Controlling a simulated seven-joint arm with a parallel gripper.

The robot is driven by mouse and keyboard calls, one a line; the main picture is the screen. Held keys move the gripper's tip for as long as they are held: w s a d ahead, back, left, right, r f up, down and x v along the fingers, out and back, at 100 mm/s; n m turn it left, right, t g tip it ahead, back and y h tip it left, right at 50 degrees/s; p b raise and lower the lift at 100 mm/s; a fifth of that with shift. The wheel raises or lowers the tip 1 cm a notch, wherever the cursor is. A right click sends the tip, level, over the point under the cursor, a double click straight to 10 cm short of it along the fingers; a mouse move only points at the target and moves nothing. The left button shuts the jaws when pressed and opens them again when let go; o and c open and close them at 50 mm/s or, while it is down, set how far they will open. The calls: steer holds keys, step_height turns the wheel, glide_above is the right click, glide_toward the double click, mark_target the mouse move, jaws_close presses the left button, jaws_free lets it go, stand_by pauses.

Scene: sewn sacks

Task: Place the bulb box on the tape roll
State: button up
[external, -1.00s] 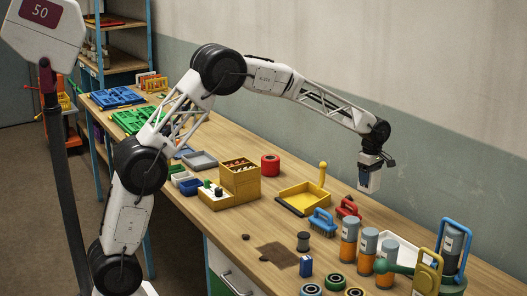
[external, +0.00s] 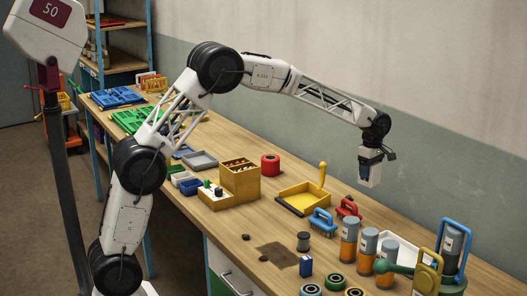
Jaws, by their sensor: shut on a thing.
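My gripper (external: 369,174) hangs pointing down at the end of the arm, above the right part of the bench and near the back wall. It is shut on a small box with pale and dark blue faces, taken as the bulb box (external: 366,172); the jaws partly hide it and its print is too small to read. It is held well clear of the bench. A red roll (external: 270,165), which looks like the tape roll, lies on the bench to the left, beside the yellow box with compartments. Its top looks free.
A yellow tray (external: 305,199) with an upright post (external: 322,175) stands between roll and gripper. Brushes with blue (external: 322,219) and red handles, orange-grey cylinders (external: 348,242), a spool (external: 303,241) and a blue box (external: 306,266) crowd the right side.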

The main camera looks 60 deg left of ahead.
step_height(320, 180, up, 10)
steer(key=shift+a+r, duration=0.15)
steer(key=shift+a, duration=0.55)
steer(key=s+a+m, duration=0.1)
steer(key=s+a, duration=0.2)
steer(key=a, duration=1.3)
steer(key=s+a, duration=0.4)
steer(key=a, duration=1.2)
steer(key=s+a+m, duration=0.1)
steer(key=s+a, duration=0.2)
steer(key=a, duration=1.4)
steer(key=shift+d+f, duration=0.2)
steer(key=shift+f, duration=1.05)
steer(key=shift+d+f, duration=0.15)
steer(key=shift+f, duration=1.1)
steer(key=shift+f, duration=2.5)
steer(key=shift+f, duration=0.1)
